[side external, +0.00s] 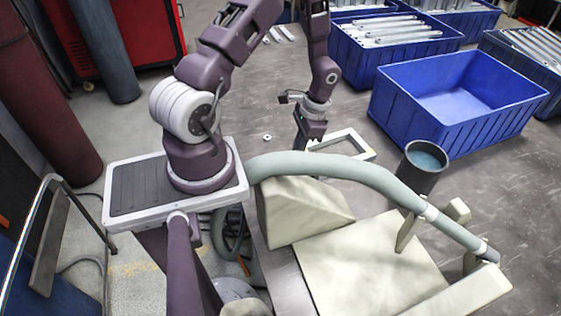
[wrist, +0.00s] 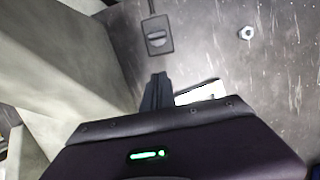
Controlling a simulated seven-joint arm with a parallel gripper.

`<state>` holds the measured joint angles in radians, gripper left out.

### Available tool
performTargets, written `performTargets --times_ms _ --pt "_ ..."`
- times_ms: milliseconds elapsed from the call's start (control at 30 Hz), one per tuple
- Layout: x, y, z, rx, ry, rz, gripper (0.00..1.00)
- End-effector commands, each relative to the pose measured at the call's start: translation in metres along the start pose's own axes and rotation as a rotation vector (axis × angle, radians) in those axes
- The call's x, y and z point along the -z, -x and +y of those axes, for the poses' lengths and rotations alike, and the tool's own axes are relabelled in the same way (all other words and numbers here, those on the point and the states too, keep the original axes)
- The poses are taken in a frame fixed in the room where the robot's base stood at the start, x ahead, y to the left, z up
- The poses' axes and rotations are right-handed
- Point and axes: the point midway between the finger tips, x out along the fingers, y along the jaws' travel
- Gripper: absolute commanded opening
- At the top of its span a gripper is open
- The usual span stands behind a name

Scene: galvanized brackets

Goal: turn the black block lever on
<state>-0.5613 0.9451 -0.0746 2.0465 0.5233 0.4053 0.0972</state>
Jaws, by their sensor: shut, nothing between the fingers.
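The small black block (wrist: 159,46) lies on the dark metal tabletop in the wrist view, above my fingertips in the picture. A greyish oval piece sits on its face, and a thin dark stem or cord runs from it to the top edge. I cannot tell which part is the lever or how it is set. My gripper (wrist: 157,90) is shut and empty, apart from the block in the picture. In the side view my gripper (side external: 304,148) points down close to the tabletop, behind the hose. I cannot make out the block there.
A pale wedge (side external: 302,208) and a grey-green hose (side external: 350,167) stand in front of my gripper. A light open frame (side external: 355,142) lies right of it. A nut (wrist: 246,32) lies on the table. A dark cup (side external: 421,169) and blue bins (side external: 455,100) stand further right.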

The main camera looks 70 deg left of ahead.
Motion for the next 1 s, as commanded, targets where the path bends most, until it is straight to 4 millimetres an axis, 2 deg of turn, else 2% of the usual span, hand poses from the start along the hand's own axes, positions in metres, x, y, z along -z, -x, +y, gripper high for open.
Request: performTargets --times_ms 167,300,467,1000 --pt "-0.001 -0.039 0.001 -0.002 0.001 -0.004 0.00" --pt "-0.024 -0.043 0.000 -0.001 0.002 -0.002 0.00" --pt "-0.037 -0.046 0.000 0.000 0.002 -0.001 0.00" --pt "-0.039 -0.046 0.001 0.006 -0.022 0.000 0.00"
